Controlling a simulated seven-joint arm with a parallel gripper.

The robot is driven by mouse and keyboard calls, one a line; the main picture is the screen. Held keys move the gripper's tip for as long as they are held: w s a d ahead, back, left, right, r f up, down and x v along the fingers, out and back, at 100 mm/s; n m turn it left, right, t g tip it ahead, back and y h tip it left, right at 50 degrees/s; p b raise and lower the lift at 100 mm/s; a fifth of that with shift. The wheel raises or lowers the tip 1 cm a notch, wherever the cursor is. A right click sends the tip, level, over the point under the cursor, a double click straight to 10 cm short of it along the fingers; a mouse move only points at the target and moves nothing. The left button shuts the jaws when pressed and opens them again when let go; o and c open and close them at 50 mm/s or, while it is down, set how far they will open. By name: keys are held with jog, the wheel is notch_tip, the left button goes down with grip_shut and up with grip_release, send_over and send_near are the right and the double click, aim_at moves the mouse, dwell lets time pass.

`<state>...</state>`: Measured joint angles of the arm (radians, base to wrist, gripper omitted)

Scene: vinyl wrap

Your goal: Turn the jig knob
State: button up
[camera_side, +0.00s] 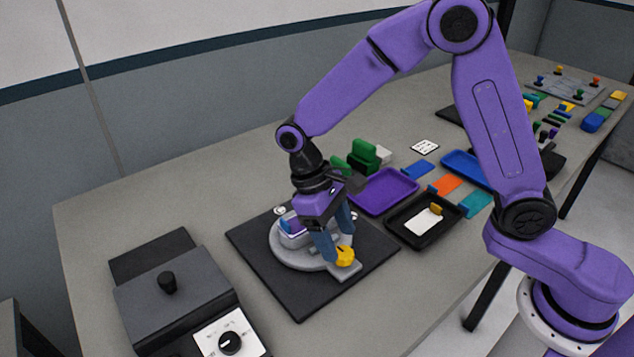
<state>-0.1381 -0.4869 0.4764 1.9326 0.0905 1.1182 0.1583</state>
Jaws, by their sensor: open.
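The jig (284,257) is a light grey round fixture on a black mat (300,302). A yellow knob (345,256) sits on an arm of the jig that juts toward the front right. A white block with purple and blue parts (292,233) sits in the jig, partly hidden by my gripper. My gripper (338,246) points down over the jig with its blue-grey fingers apart. One fingertip is close beside the knob and the other is behind it. I cannot tell whether they touch it.
A dark grey box with a black knob (168,282) and a white dial panel (230,338) stand at the front left. A purple tray (384,190) and a black tray (408,232) with a white card lie right of the mat. A green holder (366,156) stands behind.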

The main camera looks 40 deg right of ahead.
jog(key=v, duration=1.4)
jog(key=shift+w+r, duration=0.15)
jog(key=shift+r, duration=0.1)
jog(key=s+d+f+n+t+y, duration=0.1)
jog(key=s+d+f+n+t, duration=0.1)
jog(key=s+d, duration=0.6)
jog(key=s+d+f+n+t+y, duration=0.1)
jog(key=s+d+f+n, duration=0.3)
jog(key=s, duration=1.2)
jog(key=d+n+t, duration=0.1)
jog(key=d, duration=0.3)
jog(key=shift+d+f+n, duration=0.25)
jog(key=shift+f+n, duration=0.05)
jog(key=shift+n, duration=0.1)
